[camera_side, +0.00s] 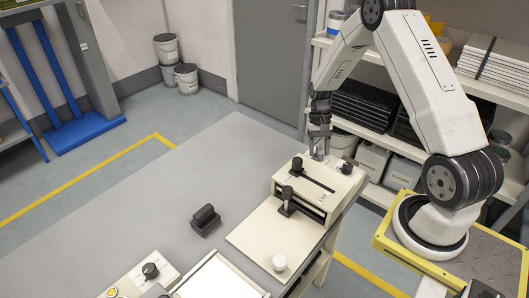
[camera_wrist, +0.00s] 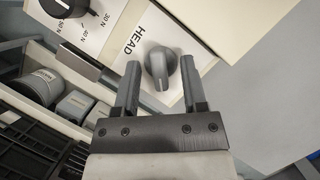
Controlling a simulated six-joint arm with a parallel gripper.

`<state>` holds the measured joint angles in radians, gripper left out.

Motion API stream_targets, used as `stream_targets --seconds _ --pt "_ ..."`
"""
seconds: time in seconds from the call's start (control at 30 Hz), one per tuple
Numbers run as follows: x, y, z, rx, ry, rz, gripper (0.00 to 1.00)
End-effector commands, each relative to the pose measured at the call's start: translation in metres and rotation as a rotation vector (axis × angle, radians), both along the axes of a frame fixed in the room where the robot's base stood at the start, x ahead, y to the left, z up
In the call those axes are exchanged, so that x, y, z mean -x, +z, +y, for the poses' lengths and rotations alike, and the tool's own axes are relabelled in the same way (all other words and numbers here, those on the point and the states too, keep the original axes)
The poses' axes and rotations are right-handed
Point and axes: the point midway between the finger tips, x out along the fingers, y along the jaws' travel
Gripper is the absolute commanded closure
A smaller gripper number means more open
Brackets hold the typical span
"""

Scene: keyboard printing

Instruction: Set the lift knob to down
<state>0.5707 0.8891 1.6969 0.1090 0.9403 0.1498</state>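A grey pointer knob (camera_wrist: 161,67) sits on a white panel with the word HEAD beside it in the wrist view. No word "lift" is readable. My gripper (camera_wrist: 160,60) is open, with one finger on each side of this knob; I cannot tell whether they touch it. The knob's narrow end points toward my gripper's body, and I see no readable position marks around it. In the side view my gripper (camera_side: 318,153) points down at the far end of the cream machine (camera_side: 290,192); the knob is hidden there.
A black knob (camera_wrist: 66,7) with N force marks is left of HEAD in the wrist view. A black knob (camera_side: 346,168) shows on the machine's side. A control box with a dial (camera_side: 151,270) and a black block (camera_side: 205,219) stand on the grey table (camera_side: 130,225).

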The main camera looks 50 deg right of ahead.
Motion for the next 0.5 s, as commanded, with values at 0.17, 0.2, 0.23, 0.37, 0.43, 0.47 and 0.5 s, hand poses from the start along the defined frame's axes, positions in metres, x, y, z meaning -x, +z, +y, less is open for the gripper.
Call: stream_targets --seconds 0.17,0.2,0.23,0.37,0.43,0.47,0.5 --pt "0.000 0.001 0.000 0.000 0.001 0.001 0.46" --pt "-0.001 0.002 -0.001 0.000 0.001 0.001 0.46" --pt "-0.001 0.004 -0.001 0.000 0.001 0.001 0.46" --pt "-0.004 0.013 -0.004 0.000 0.001 -0.001 0.46" --pt "-0.006 0.020 -0.006 0.001 0.001 -0.002 0.46" --pt "-0.007 0.024 -0.007 0.001 0.001 -0.002 0.46" --pt "-0.008 0.028 -0.009 0.002 0.001 -0.002 0.46"
